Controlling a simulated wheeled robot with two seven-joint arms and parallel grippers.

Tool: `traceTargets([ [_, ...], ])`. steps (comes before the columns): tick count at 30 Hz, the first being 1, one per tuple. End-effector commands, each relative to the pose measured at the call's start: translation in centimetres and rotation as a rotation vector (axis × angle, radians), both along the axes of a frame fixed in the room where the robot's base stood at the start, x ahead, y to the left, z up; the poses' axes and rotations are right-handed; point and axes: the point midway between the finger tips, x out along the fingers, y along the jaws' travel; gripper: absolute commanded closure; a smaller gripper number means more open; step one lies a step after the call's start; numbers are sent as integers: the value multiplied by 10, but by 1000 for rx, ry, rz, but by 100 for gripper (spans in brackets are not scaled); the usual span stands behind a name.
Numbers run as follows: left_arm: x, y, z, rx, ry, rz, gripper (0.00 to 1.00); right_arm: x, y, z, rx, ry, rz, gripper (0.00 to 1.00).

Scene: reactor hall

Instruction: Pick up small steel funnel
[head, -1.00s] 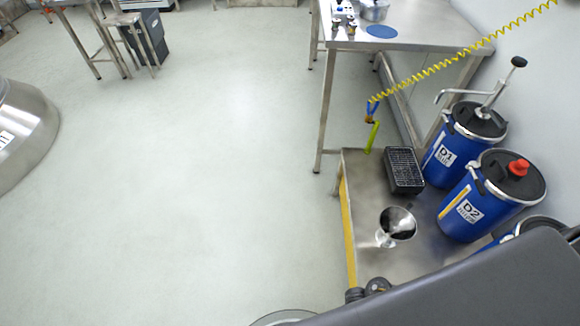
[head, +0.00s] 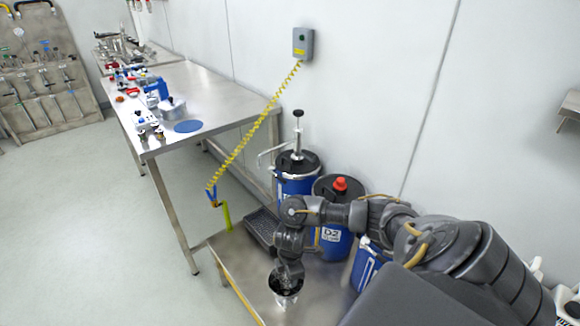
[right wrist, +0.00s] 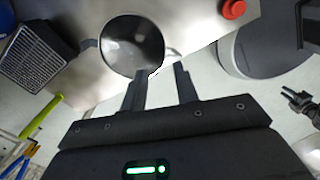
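The small steel funnel (head: 286,292) is on the steel bench-top of the low stand (head: 234,262), in front of the blue drums. In the right wrist view its shiny round mouth (right wrist: 132,46) lies just beyond the fingertips, nearer the left finger. My right gripper (head: 290,272) reaches down over the funnel and partly hides it. The right wrist view shows its two fingers (right wrist: 161,70) apart, with no object clearly held between them. I cannot tell whether a finger touches the funnel.
A black grated box (head: 262,228) sits behind the funnel. Blue drums D1 (head: 296,184) and D2 (head: 331,242) stand close behind my right arm. A long steel table (head: 225,95) stands behind.

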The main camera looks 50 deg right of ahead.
Motion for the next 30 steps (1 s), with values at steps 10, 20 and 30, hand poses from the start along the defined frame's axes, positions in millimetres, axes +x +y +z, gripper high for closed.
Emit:
traceTargets([
  [10, 1, 0, -15, 0, -2, -3, 71, -2, -1, -46, 1, 3, -7, 70],
  [20, 1, 1, -17, 1, -3, -4, 71, -2, -1, -61, 2, 1, -6, 70],
  [30, 4, 3, -28, 4, -6, -5, 71, -5, 1, -106, 2, 1, -7, 70],
])
